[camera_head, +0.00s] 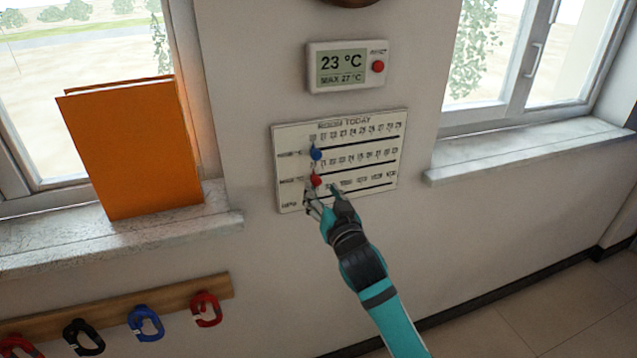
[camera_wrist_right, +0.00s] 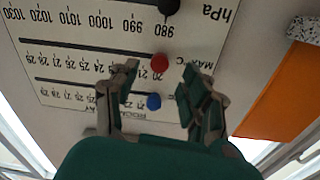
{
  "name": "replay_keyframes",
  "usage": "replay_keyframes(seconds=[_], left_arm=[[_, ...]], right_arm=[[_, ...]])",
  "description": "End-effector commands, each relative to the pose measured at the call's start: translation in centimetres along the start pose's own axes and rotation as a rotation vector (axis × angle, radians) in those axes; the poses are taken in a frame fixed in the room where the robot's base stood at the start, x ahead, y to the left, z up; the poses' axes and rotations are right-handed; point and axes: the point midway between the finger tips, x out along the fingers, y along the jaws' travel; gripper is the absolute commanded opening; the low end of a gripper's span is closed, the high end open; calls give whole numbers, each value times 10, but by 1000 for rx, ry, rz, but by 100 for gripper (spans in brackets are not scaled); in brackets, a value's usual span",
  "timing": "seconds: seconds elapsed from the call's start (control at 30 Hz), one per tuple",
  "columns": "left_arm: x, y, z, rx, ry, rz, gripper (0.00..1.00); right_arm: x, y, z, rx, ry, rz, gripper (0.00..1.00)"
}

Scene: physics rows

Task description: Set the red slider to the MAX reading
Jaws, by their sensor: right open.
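A white board (camera_head: 283,137) on the wall has three printed scales with slots. The red slider (camera_head: 316,181) is at the left end of the middle slot, marked MAX. In the right wrist view the board appears upside down, and the red slider (camera_wrist_right: 159,63) shows between the fingertips. A display (camera_head: 312,80) above the board reads 23 °C and MAX 27 °C. My right gripper (camera_head: 323,194) is open, just below the red slider; I cannot tell whether it touches it. My left gripper is not in view.
The blue slider (camera_head: 316,154) is at the left of the top slot. A black slider (camera_wrist_right: 168,6) is on the hPa scale. An orange box-like object (camera_head: 135,150) stands on the left sill (camera_head: 60,250). Several colored clips hang on a wooden rail (camera_head: 110,313). Wall right of the board is clear.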

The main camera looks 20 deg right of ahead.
Motion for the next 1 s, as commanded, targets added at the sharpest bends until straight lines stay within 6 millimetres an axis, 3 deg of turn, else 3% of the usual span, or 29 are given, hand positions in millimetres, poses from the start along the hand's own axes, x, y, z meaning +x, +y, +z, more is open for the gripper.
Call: replay_keyframes(seconds=[0.23, 0.6, 0.93, 1.0], left_arm=[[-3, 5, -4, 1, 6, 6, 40], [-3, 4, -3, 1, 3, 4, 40], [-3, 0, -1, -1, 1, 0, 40], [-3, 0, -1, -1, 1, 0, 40]], right_arm=[[31, 0, 0, 0, 0, 0, 47], [36, 0, 0, 1, 0, 0, 47], [36, 0, 0, 1, 0, 0, 4], [36, 0, 0, 1, 0, -1, 0]])
